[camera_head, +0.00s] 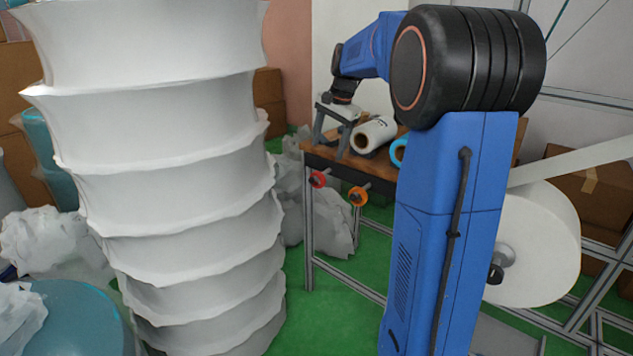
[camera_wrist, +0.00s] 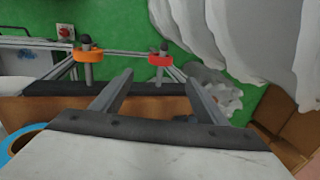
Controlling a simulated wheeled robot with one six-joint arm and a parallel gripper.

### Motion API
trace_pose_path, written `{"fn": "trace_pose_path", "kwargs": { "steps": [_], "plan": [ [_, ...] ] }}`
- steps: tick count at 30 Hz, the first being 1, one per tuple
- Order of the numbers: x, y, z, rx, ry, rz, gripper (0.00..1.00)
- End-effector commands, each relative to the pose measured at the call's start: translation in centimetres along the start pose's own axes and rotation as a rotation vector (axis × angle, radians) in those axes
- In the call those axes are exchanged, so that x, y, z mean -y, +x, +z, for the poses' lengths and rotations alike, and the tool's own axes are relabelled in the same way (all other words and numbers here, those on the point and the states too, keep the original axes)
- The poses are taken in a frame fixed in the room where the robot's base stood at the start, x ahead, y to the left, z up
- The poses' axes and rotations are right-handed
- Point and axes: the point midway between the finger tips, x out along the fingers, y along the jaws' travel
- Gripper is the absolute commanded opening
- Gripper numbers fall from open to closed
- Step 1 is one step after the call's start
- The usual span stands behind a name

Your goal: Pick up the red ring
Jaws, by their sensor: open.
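The red ring (camera_head: 318,179) hangs around a peg on the front edge of the wooden table in the head view. In the wrist view the red ring (camera_wrist: 160,59) sits around its dark-tipped peg, beyond the fingertips and between their lines. My gripper (camera_wrist: 158,82) is open and empty, its two grey fingers pointing towards the peg side of the table. In the head view my gripper (camera_head: 330,147) is above the table's left end, higher than the red ring and apart from it.
An orange ring (camera_head: 358,195) hangs on a neighbouring peg to the right. A white roll (camera_head: 374,134) and a blue ring (camera_head: 398,152) are on the wooden table (camera_head: 343,162). Crumpled white plastic (camera_head: 328,222) lies behind the table's legs. A tall white stack (camera_head: 170,150) stands at left.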

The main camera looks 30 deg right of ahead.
Motion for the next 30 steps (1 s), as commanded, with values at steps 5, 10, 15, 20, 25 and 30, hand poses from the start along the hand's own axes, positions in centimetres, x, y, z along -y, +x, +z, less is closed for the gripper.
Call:
{"fn": "trace_pose_path", "kwargs": {
  "steps": [5,10,15,20,25,30],
  "plan": [
    [0.0,3.3,0.1,0.002,0.000,0.002,0.67],
    [0.0,5.8,0.1,0.001,0.000,0.001,0.67],
    [0.0,7.0,0.1,0.000,0.000,0.000,0.67],
    [0.0,7.6,0.2,0.001,-0.001,0.000,0.67],
    [0.1,9.6,0.6,0.002,-0.002,0.002,0.67],
    [0.1,11.8,0.7,0.001,-0.001,0.001,0.67]
  ]
}}
